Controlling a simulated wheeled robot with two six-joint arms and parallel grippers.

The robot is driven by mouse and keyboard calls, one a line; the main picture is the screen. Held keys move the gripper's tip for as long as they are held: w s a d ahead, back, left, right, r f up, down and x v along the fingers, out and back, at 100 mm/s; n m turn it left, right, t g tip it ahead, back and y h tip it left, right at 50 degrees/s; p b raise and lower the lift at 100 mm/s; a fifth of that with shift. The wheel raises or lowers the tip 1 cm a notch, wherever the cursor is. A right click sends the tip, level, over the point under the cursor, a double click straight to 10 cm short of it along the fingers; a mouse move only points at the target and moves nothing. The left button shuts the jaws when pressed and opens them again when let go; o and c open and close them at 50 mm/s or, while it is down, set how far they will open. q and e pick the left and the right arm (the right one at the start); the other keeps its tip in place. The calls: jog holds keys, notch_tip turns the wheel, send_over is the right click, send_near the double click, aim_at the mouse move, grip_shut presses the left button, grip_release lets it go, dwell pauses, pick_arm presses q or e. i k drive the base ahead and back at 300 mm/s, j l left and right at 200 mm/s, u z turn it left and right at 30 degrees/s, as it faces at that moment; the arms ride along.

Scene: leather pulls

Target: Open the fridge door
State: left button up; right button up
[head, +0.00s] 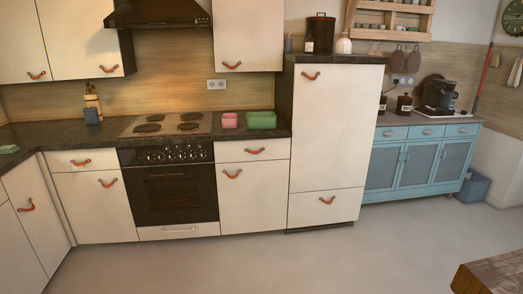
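The fridge appears to be the tall white cabinet (333,130) right of the counter. Its large upper door is shut and has an orange-brown leather pull (311,76) at its top left. A shorter front (326,207) below it is also shut, with a similar leather pull (327,200). The cabinet has a dark top and dark side. Neither of my grippers shows in the head view, so whether they are open or shut is hidden.
A black oven (169,188) under a hob stands left of the fridge, between white cabinets. A blue sideboard (424,160) stands to the right. A wooden table corner (492,275) is at the lower right. The grey floor (250,265) in front is clear.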

aim_at(336, 106)
jog(key=i+z, duration=0.25)
jog(key=i, duration=0.6)
jog(key=i+j+z, duration=0.15)
jog(key=i+z, duration=0.15)
jog(key=i, duration=0.6)
